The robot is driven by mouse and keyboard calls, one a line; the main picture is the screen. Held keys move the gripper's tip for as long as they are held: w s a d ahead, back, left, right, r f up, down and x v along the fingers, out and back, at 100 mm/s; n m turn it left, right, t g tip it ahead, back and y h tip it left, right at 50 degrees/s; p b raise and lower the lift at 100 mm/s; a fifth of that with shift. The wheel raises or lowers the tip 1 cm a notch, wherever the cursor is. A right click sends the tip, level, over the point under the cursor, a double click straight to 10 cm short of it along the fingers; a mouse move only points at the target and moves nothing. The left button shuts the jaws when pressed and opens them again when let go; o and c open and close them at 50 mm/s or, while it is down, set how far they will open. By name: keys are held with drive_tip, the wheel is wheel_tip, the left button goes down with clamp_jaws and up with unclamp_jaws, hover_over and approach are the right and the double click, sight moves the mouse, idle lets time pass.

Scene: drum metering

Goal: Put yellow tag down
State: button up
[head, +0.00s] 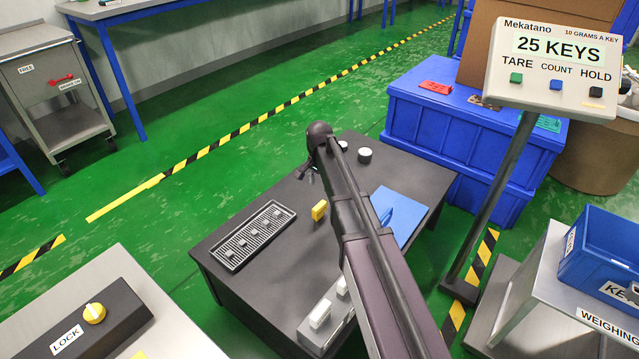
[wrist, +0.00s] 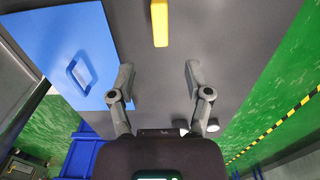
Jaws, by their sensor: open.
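The yellow tag (head: 319,210) is on the dark table (head: 270,275), between the slotted tray and the blue sheet. It also shows in the wrist view (wrist: 160,22) at the top edge, where it is partly cut off. My gripper (wrist: 158,78) is open, with its two fingers spread apart and nothing between them. The tag lies beyond the fingertips and apart from them. In the head view my arm hides most of the gripper.
A slotted tray (head: 226,250) with small grey pieces is at the table's left. A blue sheet with a handle (head: 412,205) lies at the right. White-topped round pieces (head: 365,154) stand at the back. A display reading 25 KEYS (head: 556,50) stands right.

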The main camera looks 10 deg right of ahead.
drive_tip(key=s+d+n, duration=0.3)
drive_tip(key=s+n, duration=0.1)
drive_tip(key=s, duration=0.8)
drive_tip(key=s+d+n, duration=0.3)
drive_tip(key=s+n, duration=0.2)
drive_tip(key=s, duration=0.7)
drive_tip(key=shift+s+d, duration=0.2)
drive_tip(key=shift+s, duration=0.2)
drive_tip(key=shift+s, duration=0.15)
